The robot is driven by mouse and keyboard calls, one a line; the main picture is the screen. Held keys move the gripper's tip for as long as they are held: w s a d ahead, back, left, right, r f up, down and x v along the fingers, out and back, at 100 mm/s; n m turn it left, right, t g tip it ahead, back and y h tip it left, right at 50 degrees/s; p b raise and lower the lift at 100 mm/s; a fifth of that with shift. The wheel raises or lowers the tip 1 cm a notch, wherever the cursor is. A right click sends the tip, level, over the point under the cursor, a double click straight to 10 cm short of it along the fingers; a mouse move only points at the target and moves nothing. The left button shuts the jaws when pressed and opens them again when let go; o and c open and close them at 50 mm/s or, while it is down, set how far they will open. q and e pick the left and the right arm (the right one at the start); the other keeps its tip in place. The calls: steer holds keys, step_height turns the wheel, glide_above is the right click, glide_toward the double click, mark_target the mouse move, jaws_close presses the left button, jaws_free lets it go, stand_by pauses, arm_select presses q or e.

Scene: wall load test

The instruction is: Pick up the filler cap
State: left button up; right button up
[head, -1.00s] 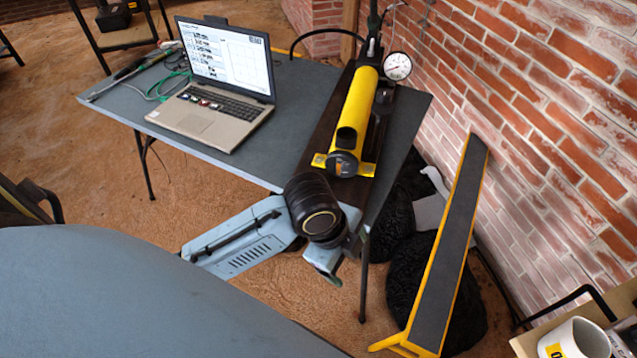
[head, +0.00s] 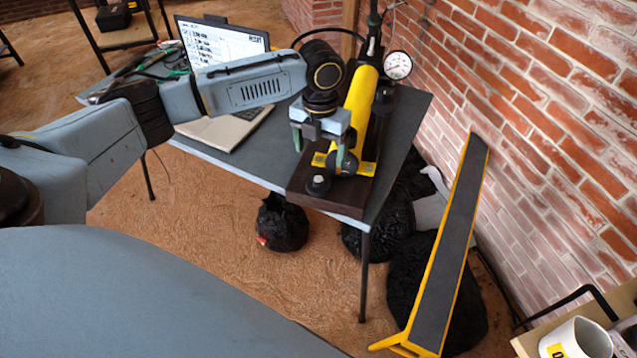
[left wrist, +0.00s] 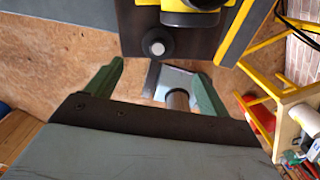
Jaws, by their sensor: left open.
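A small dark round cap (head: 318,184), which looks like the filler cap, sits at the near end of the dark board (head: 300,200) under the yellow hand pump (head: 361,97). In the left wrist view the cap (left wrist: 157,45) shows a paler round top and stands just beyond the fingertips. My left gripper (head: 319,150) points down above the cap in the head view, open, with nothing between its fingers. Its green fingers (left wrist: 160,70) also show apart in the left wrist view. My right gripper is not in view.
A laptop (head: 222,45) stands on the grey table (head: 225,160), partly behind my left arm. A pressure gauge (head: 398,65) is beside the pump. Black bags (head: 282,222) lie below the table. A yellow-edged beam (head: 448,245) leans toward the brick wall. A mug (head: 575,340) is at lower right.

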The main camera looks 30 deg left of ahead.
arm_select(q)
glide_above(318, 179)
steer(key=f, duration=0.5)
steer(key=shift+d, duration=0.3)
steer(key=shift+a+f+b, duration=0.2)
steer(key=shift+f+b, duration=0.45)
steer(key=shift+f, duration=2)
steer(key=c, duration=1.1)
